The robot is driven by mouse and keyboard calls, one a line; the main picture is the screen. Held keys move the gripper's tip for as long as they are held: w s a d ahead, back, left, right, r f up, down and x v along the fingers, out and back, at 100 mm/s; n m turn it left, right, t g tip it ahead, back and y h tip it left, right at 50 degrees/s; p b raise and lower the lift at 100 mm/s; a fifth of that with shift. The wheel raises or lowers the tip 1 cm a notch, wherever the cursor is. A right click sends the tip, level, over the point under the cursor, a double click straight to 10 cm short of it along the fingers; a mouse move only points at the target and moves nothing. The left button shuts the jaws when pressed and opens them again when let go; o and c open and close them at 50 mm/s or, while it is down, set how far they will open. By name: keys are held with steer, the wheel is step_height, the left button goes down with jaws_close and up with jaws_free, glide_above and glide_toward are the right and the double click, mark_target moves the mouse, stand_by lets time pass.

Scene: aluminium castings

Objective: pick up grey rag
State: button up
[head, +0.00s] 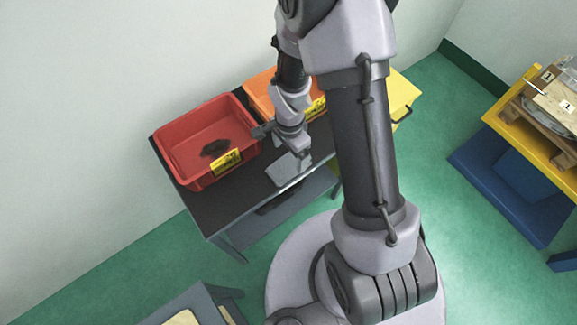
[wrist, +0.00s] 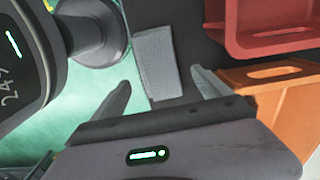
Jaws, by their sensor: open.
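The grey rag (head: 285,169) lies flat on the dark tabletop near its front edge, right of the red bin, in the head view. In the wrist view the rag (wrist: 157,62) is a pale grey rectangle close to the table edge. My gripper (wrist: 162,82) is open, with one finger on each side of the rag's near end in that picture. No contact with the rag can be made out. In the head view my gripper (head: 299,160) hangs over the rag and hides part of it.
A red bin (head: 178,143) with a dark lump (head: 215,148) inside stands on the table (head: 205,203). An orange bin (head: 262,88) stands beside it, close to my arm; it also shows in the wrist view (wrist: 268,105). A yellow stand (head: 520,125) carries a loaded pallet at right.

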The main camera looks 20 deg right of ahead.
mark_target(289, 163)
step_height(289, 163, down, 6)
steer(key=b, duration=0.2)
steer(key=shift+a+r+b, duration=0.1)
steer(key=shift+r+b, duration=0.1)
steer(key=shift+b, duration=0.2)
steer(key=shift+s+r, duration=0.1)
steer(key=shift+r, duration=0.05)
steer(key=shift+c, duration=0.9)
steer(key=c, duration=1.3)
steer(key=shift+o, duration=0.2)
steer(key=shift+r+p, duration=1.2)
steer(key=shift+r, duration=0.65)
steer(key=s+d+r+p, duration=0.1)
steer(key=s+d+p, duration=0.7)
steer(key=s, duration=0.5)
steer(key=shift+s+d+r, duration=0.15)
steer(key=shift+s+d, duration=0.1)
